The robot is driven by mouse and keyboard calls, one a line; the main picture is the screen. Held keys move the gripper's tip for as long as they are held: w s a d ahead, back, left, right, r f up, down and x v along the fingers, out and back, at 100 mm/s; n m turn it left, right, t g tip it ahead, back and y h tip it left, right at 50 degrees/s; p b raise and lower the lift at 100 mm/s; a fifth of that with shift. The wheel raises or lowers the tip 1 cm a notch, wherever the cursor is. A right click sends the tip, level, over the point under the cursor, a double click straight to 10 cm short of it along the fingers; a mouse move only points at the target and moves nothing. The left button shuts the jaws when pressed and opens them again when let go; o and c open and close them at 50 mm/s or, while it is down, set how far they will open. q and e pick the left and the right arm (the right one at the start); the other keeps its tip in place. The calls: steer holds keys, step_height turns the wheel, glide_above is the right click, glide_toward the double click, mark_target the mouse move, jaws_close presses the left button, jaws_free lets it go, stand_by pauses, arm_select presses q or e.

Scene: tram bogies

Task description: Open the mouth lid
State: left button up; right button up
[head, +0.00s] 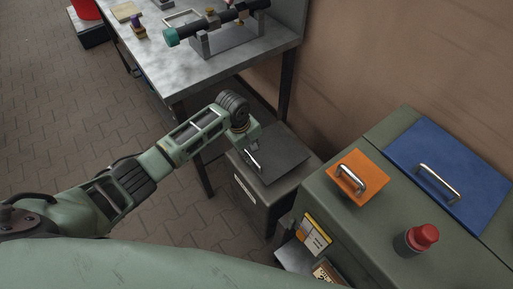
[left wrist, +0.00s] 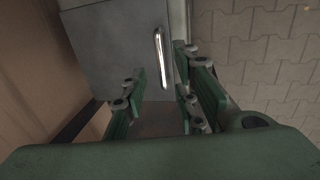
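A dark grey lid (head: 272,154) with a metal bar handle (head: 253,160) lies flat on a low grey box (head: 257,187). My left gripper (head: 247,138) is over the handle side of this lid. In the left wrist view, my left gripper (left wrist: 161,80) is open, with the handle (left wrist: 158,52) showing between its fingers and a gap on both sides. The lid (left wrist: 112,42) fills the area beyond. An orange lid (head: 349,190) and a blue lid (head: 439,161), each with a handle, lie on a green cabinet (head: 365,234). Which is the mouth lid is not marked. My right gripper is not in view.
A red button (head: 424,236) stands on the cabinet close to the orange lid. A metal workbench (head: 187,68) with parts on it stands behind the box. A brown wall (head: 390,50) is at the back right. The paved floor (head: 70,110) is free at left.

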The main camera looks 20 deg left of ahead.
mark_target(254, 160)
arm_select(q)
steer(key=f, duration=0.3)
steer(key=w+f+b, duration=0.1)
steer(key=f, duration=0.1)
steer(key=shift+d+f, duration=0.35)
steer(key=shift+w+f, duration=0.1)
steer(key=shift+f, duration=0.5)
steer(key=c, duration=0.6)
jaws_close()
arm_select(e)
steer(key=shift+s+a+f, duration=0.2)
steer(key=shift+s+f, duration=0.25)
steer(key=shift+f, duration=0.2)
arm_select(q)
steer(key=shift+w+d, duration=0.1)
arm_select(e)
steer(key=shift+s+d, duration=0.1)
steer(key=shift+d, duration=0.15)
